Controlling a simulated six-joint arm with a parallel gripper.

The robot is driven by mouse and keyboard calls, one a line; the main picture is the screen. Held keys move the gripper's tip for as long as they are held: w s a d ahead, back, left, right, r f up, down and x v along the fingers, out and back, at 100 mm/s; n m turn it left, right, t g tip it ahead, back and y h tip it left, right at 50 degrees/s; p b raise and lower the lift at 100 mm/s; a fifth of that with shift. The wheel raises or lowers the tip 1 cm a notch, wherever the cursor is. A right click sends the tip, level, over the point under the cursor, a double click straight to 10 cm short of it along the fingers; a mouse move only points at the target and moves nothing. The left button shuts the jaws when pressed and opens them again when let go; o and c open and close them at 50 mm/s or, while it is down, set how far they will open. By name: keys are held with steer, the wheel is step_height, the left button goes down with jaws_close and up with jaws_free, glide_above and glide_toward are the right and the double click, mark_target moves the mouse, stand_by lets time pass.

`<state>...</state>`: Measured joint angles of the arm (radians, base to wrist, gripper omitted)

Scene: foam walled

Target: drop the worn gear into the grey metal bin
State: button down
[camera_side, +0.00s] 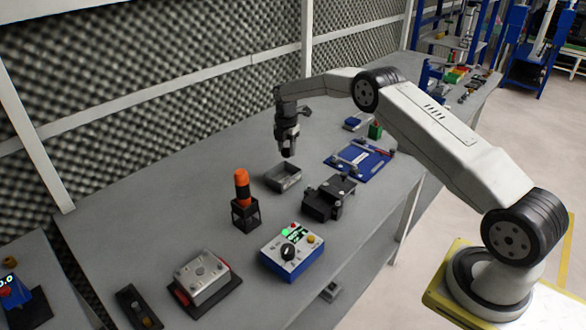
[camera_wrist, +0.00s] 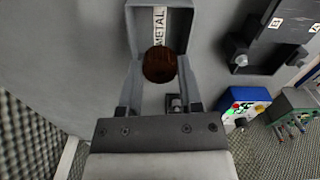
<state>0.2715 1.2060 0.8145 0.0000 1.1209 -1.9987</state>
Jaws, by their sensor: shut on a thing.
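The worn gear (camera_wrist: 160,64) is a dark brown disc in the wrist view, between the two fingers of my gripper (camera_wrist: 160,72). My gripper is shut on it. The grey metal bin (camera_side: 283,180) is a small open tray on the bench in the side view. In the wrist view the bin (camera_wrist: 132,22) lies below the gear, with a white METAL label on its floor. In the side view my gripper (camera_side: 288,152) points down just above the bin, apart from it. The gear is too small to make out there.
A black fixture (camera_side: 322,204) stands close to the bin's right. A black stand with an orange top (camera_side: 242,187) is to its left. A blue control box (camera_side: 292,250) is nearer the front. A blue tray (camera_side: 345,167) lies behind. Bare bench is left of the bin.

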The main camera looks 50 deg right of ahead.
steer(key=shift+c, duration=0.9)
jaws_free()
steer(key=shift+r, duration=3.85)
steer(key=shift+s+a+r+m, duration=0.35)
steer(key=shift+a+m, duration=0.15)
steer(key=shift+a, duration=0.1)
steer(key=s+a+m+t, duration=0.1)
steer(key=s+a+m, duration=0.4)
steer(key=s, duration=0.5)
steer(key=s+a+m, duration=0.5)
steer(key=s+m, duration=0.2)
steer(key=s, duration=0.4)
steer(key=s+a+m+t, duration=0.1)
steer(key=s+a+m, duration=0.4)
steer(key=s, duration=0.5)
steer(key=shift+s+a+r+m+t, duration=0.15)
steer(key=shift+s+a+m+t, duration=0.2)
steer(key=shift+m, duration=0.55)
